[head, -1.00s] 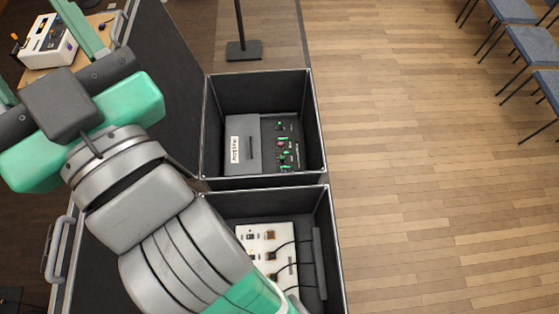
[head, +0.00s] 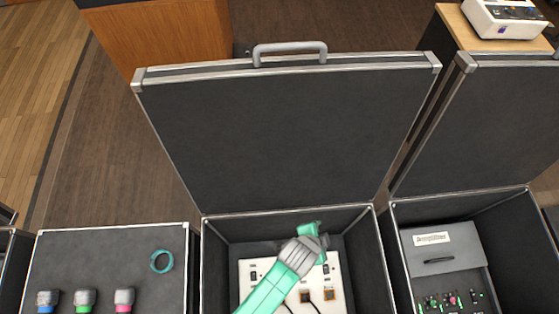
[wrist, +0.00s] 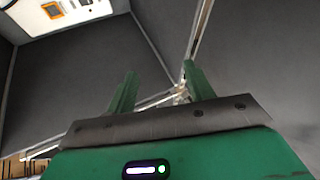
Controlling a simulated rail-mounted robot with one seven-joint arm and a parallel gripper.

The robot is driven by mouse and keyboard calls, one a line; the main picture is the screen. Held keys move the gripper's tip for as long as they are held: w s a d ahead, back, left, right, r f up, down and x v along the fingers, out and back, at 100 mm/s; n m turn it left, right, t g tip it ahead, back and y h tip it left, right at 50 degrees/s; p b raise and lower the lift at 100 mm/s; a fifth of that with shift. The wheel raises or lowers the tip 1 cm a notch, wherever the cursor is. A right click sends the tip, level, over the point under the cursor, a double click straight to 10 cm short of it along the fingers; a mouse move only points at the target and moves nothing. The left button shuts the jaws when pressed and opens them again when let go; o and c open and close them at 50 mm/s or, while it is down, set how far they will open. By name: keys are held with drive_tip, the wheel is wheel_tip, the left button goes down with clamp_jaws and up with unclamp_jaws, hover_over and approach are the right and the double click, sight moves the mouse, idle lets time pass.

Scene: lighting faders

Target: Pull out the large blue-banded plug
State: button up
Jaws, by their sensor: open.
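A white socket panel (head: 332,270) lies inside the open black case at the bottom middle of the head view. It has orange-framed sockets, small switches and black cables. My arm hides much of it, and I cannot make out a blue-banded plug. My gripper (head: 311,231) is over the back part of this case in the head view, its fingers unclear there. In the wrist view my gripper (wrist: 158,88) is open and empty, its two green fingers apart. A part of the white panel (wrist: 85,14) with an orange-framed socket shows at the top left, away from the fingers.
The raised case lid (head: 290,130) stands behind. To the right, another case holds a grey amplifier box (head: 440,250). To the left, a dark case top (head: 110,262) bears blue-, green- and pink-banded objects and a teal ring (head: 161,261). Case walls surround the panel.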

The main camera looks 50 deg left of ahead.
drive_tip(key=s+d+f+g+b, duration=0.1)
drive_tip(key=s+f+g+b, duration=0.1)
drive_tip(key=s+f, duration=0.7)
drive_tip(key=s+f+m+g+b, duration=0.1)
drive_tip(key=s+f+g+b, duration=0.1)
drive_tip(key=s+f, duration=0.7)
drive_tip(key=s+d+f+g+h+b, duration=0.1)
drive_tip(key=s+f+g+b, duration=0.1)
drive_tip(key=s+f, duration=0.7)
drive_tip(key=shift+s+d+f+m+g, duration=0.15)
drive_tip(key=shift+s+d, duration=0.05)
drive_tip(key=shift+s, duration=0.4)
drive_tip(key=shift+s+d+f+m+g, duration=0.1)
drive_tip(key=shift+s+d+m+g, duration=0.05)
drive_tip(key=shift+s, duration=0.45)
wheel_tip(320, 180, down, 10)
drive_tip(key=b, duration=0.9)
drive_tip(key=shift+w+b, duration=0.15)
drive_tip(key=shift+b, duration=0.25)
drive_tip(key=shift+r, duration=0.1)
drive_tip(key=c, duration=1)
drive_tip(key=shift+c, duration=0.2)
drive_tip(key=shift+r, duration=0.1)
drive_tip(key=shift+r+p, duration=2.15)
drive_tip(key=shift+p, duration=0.25)
